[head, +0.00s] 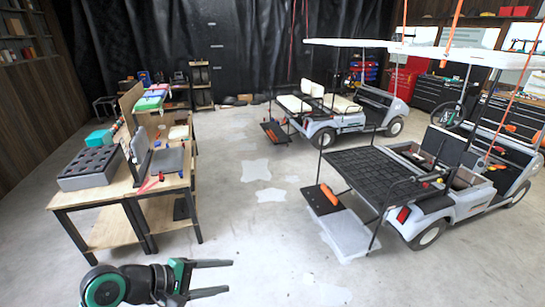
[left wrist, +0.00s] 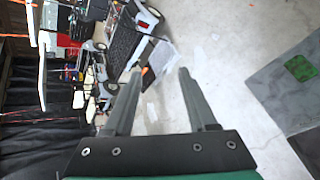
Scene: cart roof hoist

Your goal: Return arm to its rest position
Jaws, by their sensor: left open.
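My left gripper (head: 230,278) is at the bottom of the head view, in front of the workbench and above the bare floor. Its two dark fingers point right and are apart, with nothing between them. In the left wrist view the fingers (left wrist: 160,100) are spread wide, with grey floor and part of a cart beyond them. The near golf cart (head: 430,185) stands at the right, with a white roof (head: 470,57) over it and orange straps around the roof. My right gripper does not show in either view.
A wooden workbench (head: 105,195) with a grey block tray (head: 90,168) and tools stands at the left. A second cart (head: 335,112) stands farther back. The floor (head: 265,215) between bench and carts is clear.

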